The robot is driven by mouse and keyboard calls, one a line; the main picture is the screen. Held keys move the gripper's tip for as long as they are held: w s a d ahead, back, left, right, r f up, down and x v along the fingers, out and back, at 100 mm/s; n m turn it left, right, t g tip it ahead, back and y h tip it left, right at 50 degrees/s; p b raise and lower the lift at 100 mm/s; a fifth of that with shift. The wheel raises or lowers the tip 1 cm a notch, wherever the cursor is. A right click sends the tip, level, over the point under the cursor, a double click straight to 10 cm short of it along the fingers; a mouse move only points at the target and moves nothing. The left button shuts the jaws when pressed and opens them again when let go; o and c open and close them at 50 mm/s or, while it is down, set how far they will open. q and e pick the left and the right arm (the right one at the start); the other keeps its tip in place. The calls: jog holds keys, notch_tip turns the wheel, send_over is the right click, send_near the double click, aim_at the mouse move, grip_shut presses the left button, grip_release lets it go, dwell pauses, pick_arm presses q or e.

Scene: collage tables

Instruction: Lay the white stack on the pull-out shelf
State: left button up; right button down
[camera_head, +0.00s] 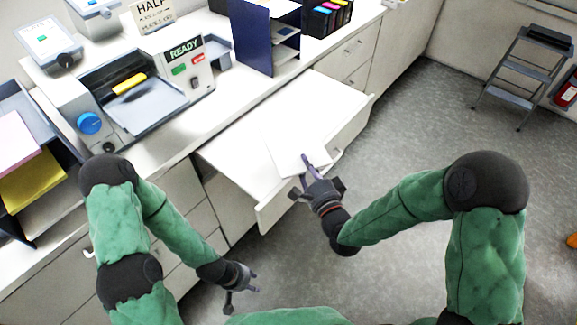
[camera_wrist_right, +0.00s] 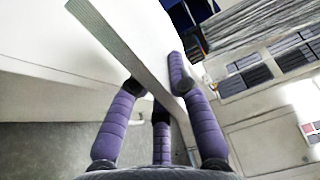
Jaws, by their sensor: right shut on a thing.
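The white stack (camera_head: 296,142) is over the pull-out shelf (camera_head: 238,152), near its front edge; I cannot tell whether it touches the shelf. My right gripper (camera_head: 307,164) is shut on the near edge of the stack. In the right wrist view the purple fingers (camera_wrist_right: 160,88) are on both sides of the stack (camera_wrist_right: 128,52), whose layered edge runs towards the upper left. My left gripper (camera_head: 243,288) is empty and open, its fingers apart, low in front of the drawers and away from the shelf.
On the counter stand a grey machine with a READY panel (camera_head: 186,53), a dark blue divider (camera_head: 252,35) and ink cartridges (camera_head: 326,17). A paper rack (camera_head: 22,110) is at the left. A step stool (camera_head: 522,70) stands on the floor at the right.

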jog(key=s+a+n+g+y+p, duration=0.1)
jog(key=s+a+n+g+y, duration=0.5)
jog(key=s, duration=0.3)
jog(key=w+d+f+t+y+b, duration=0.1)
jog(key=w+d+f+b, duration=0.4)
jog(key=w+f, duration=0.7)
jog(key=shift+d+f, duration=0.25)
jog(key=shift+d, duration=0.6)
jog(key=c, duration=1.6)
grip_release()
jog(key=shift+f, duration=0.2)
jog(key=o, duration=0.4)
jog(key=shift+o, duration=0.2)
jog(key=shift+r, duration=0.1)
